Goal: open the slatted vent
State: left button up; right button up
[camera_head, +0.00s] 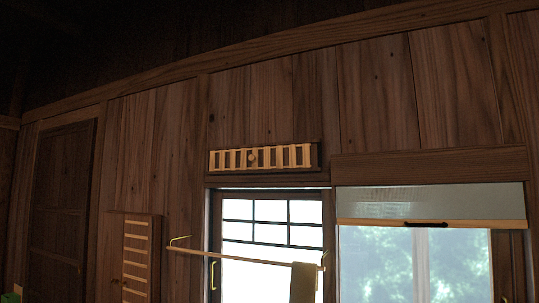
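A wide slatted vent (281,156) is set high on the dark plank wall, just above the left window. It has pale upright slats with dark gaps between them, in a dark frame. A small round knob (252,158) shows near its middle. How far the gaps are open cannot be told from here. A second slatted panel (136,272), with pale level slats in a wooden frame, is on the wall at the lower left; its bottom is cut off. Neither of my grippers is in view.
A pale rail (240,257) with a hanging cloth (303,283) crosses in front of the paned window (240,232). A blind (430,203) with a dark handle covers the top of the right window. A dark door (62,205) stands at the left.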

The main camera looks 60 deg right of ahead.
aim_at(254, 157)
jog(key=z, duration=0.4)
jog(key=l+z, duration=0.1)
jog(key=z, duration=0.25)
jog(key=l+z, duration=0.1)
jog(key=z, duration=0.65)
